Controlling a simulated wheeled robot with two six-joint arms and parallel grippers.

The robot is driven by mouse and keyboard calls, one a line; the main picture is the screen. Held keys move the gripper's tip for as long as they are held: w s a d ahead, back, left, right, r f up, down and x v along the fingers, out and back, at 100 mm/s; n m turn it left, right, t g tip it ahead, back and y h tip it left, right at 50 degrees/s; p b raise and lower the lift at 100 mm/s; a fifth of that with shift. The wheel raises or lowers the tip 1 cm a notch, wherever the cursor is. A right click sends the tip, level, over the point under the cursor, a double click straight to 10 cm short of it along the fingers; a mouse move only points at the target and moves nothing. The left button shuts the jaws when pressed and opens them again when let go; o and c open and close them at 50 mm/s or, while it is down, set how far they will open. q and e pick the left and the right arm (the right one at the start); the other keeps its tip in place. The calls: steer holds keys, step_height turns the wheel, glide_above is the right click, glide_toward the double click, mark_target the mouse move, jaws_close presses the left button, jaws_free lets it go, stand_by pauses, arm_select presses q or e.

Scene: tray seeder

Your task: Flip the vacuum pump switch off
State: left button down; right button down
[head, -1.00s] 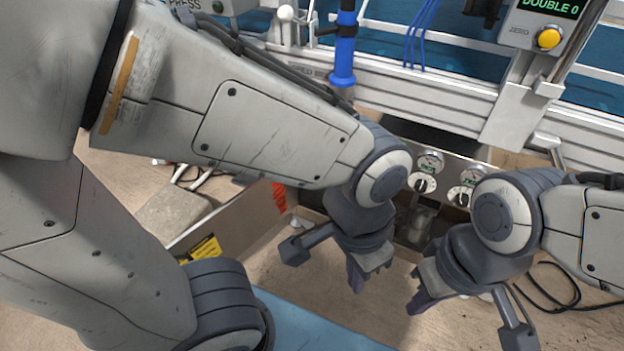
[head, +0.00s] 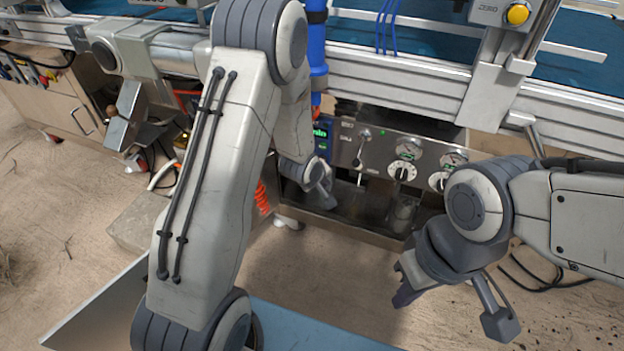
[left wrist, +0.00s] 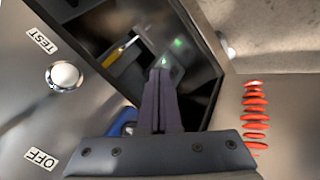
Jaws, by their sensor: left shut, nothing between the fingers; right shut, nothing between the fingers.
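A metal switch lever (head: 361,150) stands on the steel front panel, left of the dials, in the head view. My right gripper (head: 402,285) is shut and empty, below and right of the lever.
Dials (head: 403,171) sit right of the lever. A blue box with a green display (head: 322,133) is left of it. A red coiled cable (head: 262,196) hangs near my left arm. The machine's aluminium rail (head: 400,85) runs above.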

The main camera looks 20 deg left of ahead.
arm_select(q)
steer(key=w+a+f+n+t, duration=0.1)
steer(key=a+f+n+t, duration=0.1)
steer(key=a+f+n, duration=0.5)
step_height(320, 180, down, 3)
steer(key=a, duration=0.2)
steer(key=shift+w+a+r+t+b, duration=0.15)
steer(key=shift+w+a+t+b, duration=0.15)
steer(key=shift+w, duration=0.1)
steer(key=b+x, duration=0.5)
steer(key=x, duration=0.4)
steer(key=shift+w+a+f, duration=0.15)
steer(key=shift+f, duration=0.3)
steer(key=w+b, duration=0.2)
steer(key=w, duration=0.1)
steer(key=shift+w+r, duration=0.15)
steer(key=shift+w, duration=0.1)
steer(key=shift+w+r, duration=0.2)
steer(key=shift+w, duration=0.2)
